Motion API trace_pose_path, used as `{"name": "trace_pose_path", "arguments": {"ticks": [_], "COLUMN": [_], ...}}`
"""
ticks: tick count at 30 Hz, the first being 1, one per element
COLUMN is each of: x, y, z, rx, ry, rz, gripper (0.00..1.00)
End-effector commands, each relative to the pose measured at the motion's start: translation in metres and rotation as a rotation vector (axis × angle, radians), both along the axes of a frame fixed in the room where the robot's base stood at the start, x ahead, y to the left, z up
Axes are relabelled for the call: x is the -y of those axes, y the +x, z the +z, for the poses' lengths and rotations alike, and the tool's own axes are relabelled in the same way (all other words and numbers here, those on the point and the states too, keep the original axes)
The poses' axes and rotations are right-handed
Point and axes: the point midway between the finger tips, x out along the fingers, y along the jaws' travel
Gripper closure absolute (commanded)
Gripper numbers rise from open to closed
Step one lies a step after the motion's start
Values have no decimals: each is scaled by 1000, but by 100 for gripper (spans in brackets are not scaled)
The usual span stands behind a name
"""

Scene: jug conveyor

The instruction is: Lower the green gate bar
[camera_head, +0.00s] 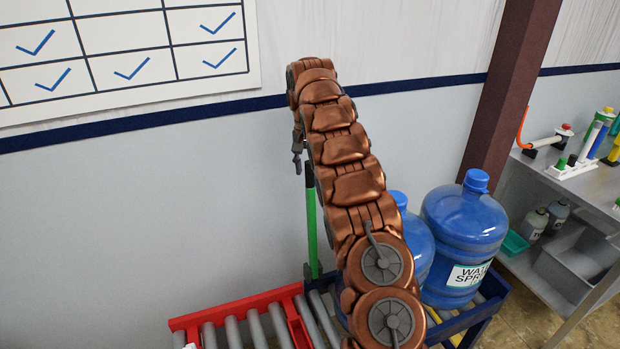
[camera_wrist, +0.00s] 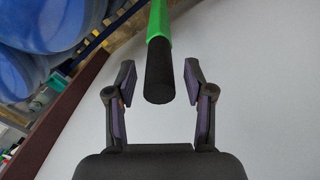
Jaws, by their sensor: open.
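The green gate bar (camera_head: 311,225) stands upright beside the roller conveyor, partly behind my arm in the head view. In the wrist view the green bar (camera_wrist: 159,18) ends in a black grip (camera_wrist: 159,75). My gripper (camera_wrist: 159,78) is open, with a finger on each side of the black grip and a visible gap on both sides. In the head view my gripper (camera_head: 297,160) is small and dark near the bar's top, mostly hidden by my arm.
A red-framed roller conveyor (camera_head: 240,305) meets a blue-framed section (camera_head: 490,305) on the right. Two blue water jugs stand there, one in front (camera_head: 465,240) and one partly hidden (camera_head: 418,245). A brown post (camera_head: 510,90) and a grey shelf (camera_head: 590,185) stand at the right.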

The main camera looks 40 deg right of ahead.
Motion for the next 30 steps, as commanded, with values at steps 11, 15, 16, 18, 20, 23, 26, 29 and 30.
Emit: {"name": "trace_pose_path", "arguments": {"ticks": [11, 15, 16, 18, 20, 23, 26, 29, 30], "x": [0, 1, 1, 1, 1, 1, 1, 1, 1], "y": [-2, -2, -2, -2, -2, -2, -2, -2, -2], "z": [-25, -29, -30, -30, -30, -30, -30, -30, -30], "rx": [-4, -1, -1, 0, 0, 0, -1, -1, -1], "ry": [2, 1, 1, 0, 0, 0, 1, 1, 1], "rz": [-1, 0, 0, -1, -1, -1, -1, -1, -1], "gripper": [47, 47, 47, 47, 47, 47, 51, 62, 66]}}
